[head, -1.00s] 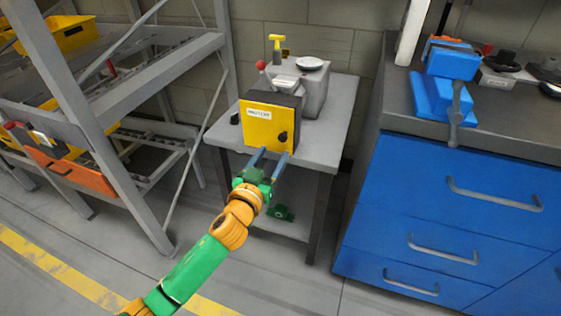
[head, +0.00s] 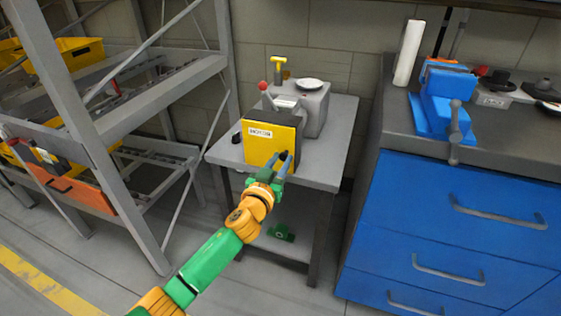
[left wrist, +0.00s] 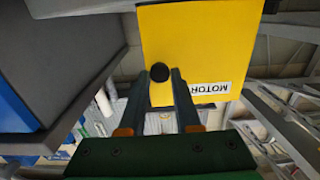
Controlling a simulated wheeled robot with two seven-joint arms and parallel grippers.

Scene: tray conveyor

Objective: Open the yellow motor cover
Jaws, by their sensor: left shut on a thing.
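The yellow motor cover (head: 262,151), with a white label reading MOTOR, faces me on the front of a dark box on the grey table. In the left wrist view the cover (left wrist: 200,50) appears upside down, with its round black knob (left wrist: 159,72) near the lower edge. My left gripper (head: 285,157) is at the lower right of the cover, with its fingers (left wrist: 168,73) shut on the knob. The fingers partly hide the knob in the head view. I cannot tell whether the cover stands ajar. My right gripper is out of view.
The grey table (head: 325,165) carries a grey machine (head: 312,110) with a red-knobbed lever behind the cover. A metal rack (head: 150,90) stands at the left. A blue drawer cabinet (head: 450,225) with a blue vise (head: 440,100) stands at the right.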

